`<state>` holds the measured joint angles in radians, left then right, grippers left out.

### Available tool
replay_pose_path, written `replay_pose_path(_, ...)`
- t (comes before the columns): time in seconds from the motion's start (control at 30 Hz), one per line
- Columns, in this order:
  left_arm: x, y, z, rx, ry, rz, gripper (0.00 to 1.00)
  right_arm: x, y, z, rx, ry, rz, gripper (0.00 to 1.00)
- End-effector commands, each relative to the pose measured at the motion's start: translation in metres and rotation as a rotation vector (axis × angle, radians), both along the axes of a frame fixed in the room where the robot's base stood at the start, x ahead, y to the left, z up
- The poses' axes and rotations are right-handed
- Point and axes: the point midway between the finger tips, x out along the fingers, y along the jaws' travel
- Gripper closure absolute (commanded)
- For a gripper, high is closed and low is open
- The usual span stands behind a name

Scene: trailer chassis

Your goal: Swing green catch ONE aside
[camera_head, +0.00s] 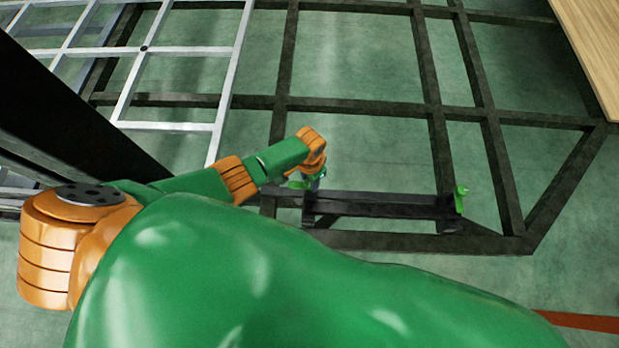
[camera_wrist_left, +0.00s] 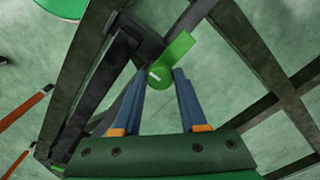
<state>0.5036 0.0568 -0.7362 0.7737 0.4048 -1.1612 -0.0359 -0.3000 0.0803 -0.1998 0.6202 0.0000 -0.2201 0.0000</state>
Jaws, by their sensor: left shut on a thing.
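One green catch (camera_head: 299,184) sits at the left end of a dark crossbar (camera_head: 385,206), partly hidden by my left gripper (camera_head: 316,180). In the left wrist view, this green catch (camera_wrist_left: 178,50) shows a round hub and a flat arm slanting up to the right. My left gripper (camera_wrist_left: 158,78) has its two blue-grey fingers on either side of the hub and is shut on it. A second green catch (camera_head: 460,198) stands upright at the crossbar's right end, apart from my gripper. No label tells which catch is ONE. My right gripper is not in view.
Dark chassis beams (camera_head: 435,110) surround the crossbar, with open gaps over the green floor. A pale metal grid (camera_head: 170,125) lies at the upper left. A wooden board (camera_head: 596,45) is at the upper right.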

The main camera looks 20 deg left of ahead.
Motion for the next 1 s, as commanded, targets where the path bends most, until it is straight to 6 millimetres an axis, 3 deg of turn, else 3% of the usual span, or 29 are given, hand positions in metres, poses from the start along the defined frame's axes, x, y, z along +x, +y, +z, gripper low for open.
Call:
replay_pose_path(0.23,0.001,-0.001,0.0,-0.001,-0.003,-0.001,1.0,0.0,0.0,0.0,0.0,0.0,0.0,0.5)
replay_pose_path(0.27,0.001,-0.001,0.0,-0.001,-0.003,-0.001,0.53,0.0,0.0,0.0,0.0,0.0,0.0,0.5)
replay_pose_path(0.37,0.001,0.0,0.0,-0.001,-0.002,-0.001,0.28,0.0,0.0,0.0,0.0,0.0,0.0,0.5)
replay_pose_path(0.67,0.0,0.0,0.004,0.0,-0.001,0.0,0.28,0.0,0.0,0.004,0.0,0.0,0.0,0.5)
replay_pose_path(0.8,0.001,0.0,0.037,-0.002,-0.003,0.001,0.28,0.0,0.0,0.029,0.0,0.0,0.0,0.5)
replay_pose_path(1.0,0.001,0.0,0.069,-0.001,-0.003,-0.001,0.28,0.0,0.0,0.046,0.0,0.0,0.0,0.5)
